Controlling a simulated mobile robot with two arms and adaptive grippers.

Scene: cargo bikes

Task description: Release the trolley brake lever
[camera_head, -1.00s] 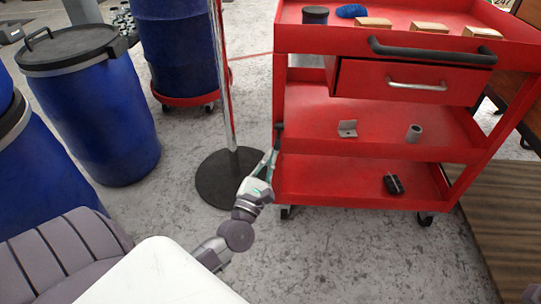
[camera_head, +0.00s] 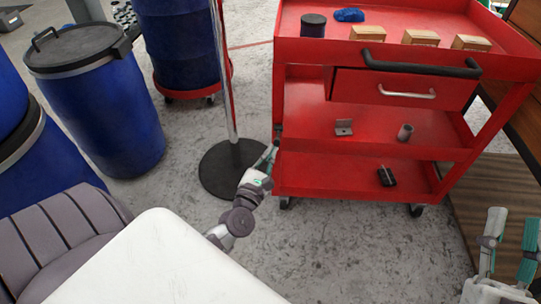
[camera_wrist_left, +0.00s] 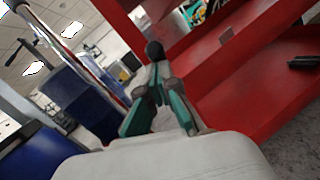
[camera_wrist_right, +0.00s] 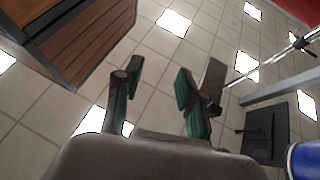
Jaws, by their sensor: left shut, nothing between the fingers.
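The red trolley (camera_head: 365,165) stands in front of me with shelves and a drawer. A dark brake lever with a round black knob (camera_head: 278,130) is on its left front post; the knob also shows in the left wrist view (camera_wrist_left: 154,50). My left gripper (camera_head: 271,152) is shut and empty, its fingertips just below the knob. In the left wrist view its fingers (camera_wrist_left: 157,78) point at the knob; whether they touch it I cannot tell. My right gripper (camera_head: 512,222) is open and empty at the lower right, away from the trolley. Its spread fingers show in the right wrist view (camera_wrist_right: 160,75).
A metal pole on a round black base (camera_head: 228,172) stands close left of the trolley and my left gripper. Blue barrels (camera_head: 95,115) are at the left. The trolley holds small boxes (camera_head: 420,38) and loose parts. A wooden piece (camera_head: 495,195) is at the right.

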